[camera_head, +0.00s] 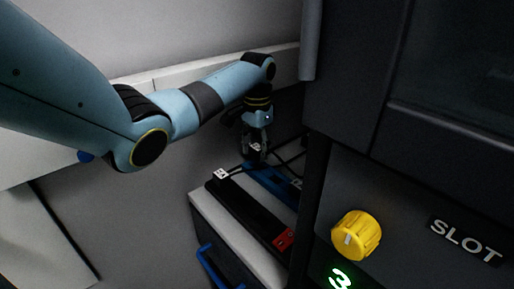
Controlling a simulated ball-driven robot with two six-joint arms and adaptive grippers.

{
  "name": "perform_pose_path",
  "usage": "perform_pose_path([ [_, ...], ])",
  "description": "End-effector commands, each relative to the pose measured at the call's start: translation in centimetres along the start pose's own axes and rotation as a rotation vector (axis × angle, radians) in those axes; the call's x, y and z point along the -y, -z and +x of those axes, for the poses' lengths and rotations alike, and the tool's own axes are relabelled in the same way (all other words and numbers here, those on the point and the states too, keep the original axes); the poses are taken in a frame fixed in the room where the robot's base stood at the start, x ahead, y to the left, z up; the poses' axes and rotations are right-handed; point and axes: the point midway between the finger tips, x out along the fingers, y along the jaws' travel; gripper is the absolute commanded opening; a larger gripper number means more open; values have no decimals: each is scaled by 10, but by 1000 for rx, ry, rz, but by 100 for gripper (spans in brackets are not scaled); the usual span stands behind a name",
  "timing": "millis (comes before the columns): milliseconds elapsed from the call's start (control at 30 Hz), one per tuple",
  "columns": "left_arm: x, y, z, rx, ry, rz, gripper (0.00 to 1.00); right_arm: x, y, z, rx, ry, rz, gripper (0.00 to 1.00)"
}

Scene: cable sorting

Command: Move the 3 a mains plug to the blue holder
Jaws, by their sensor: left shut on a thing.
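My left gripper (255,152) comes down from above at the end of the blue arm. It is shut on a dark plug with a white label (256,147), which is small and mostly hidden by the fingers; its marking is too small to read. The blue holder (268,181) is a long strip directly below the gripper, partly hidden at its right by the dark cabinet. I cannot tell whether the plug touches the blue holder. My right gripper is not in view.
A black strip with a red end (284,239) lies left of the blue holder, with another white-labelled plug (221,174) at its far end. Dark cables run near the gripper. A dark cabinet with a yellow knob (356,235) and a green 3 stands close on the right.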

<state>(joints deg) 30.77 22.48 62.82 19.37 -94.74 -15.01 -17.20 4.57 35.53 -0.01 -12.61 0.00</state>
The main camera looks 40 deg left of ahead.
Motion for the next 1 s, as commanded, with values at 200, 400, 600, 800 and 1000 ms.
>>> perform_pose_path([
  [200, 0, 0, 4, 1, 0, 0, 6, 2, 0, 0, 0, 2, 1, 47],
  [400, 0, 0, 8, 0, 0, 0, 6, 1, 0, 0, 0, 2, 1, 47],
  [600, 0, 0, 9, -1, 0, 0, 6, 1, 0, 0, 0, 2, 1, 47],
  [800, 0, 0, 9, 0, 0, 0, 6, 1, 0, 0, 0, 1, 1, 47],
  [1000, 0, 0, 9, 0, 0, 0, 6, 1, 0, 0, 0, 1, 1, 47],
])
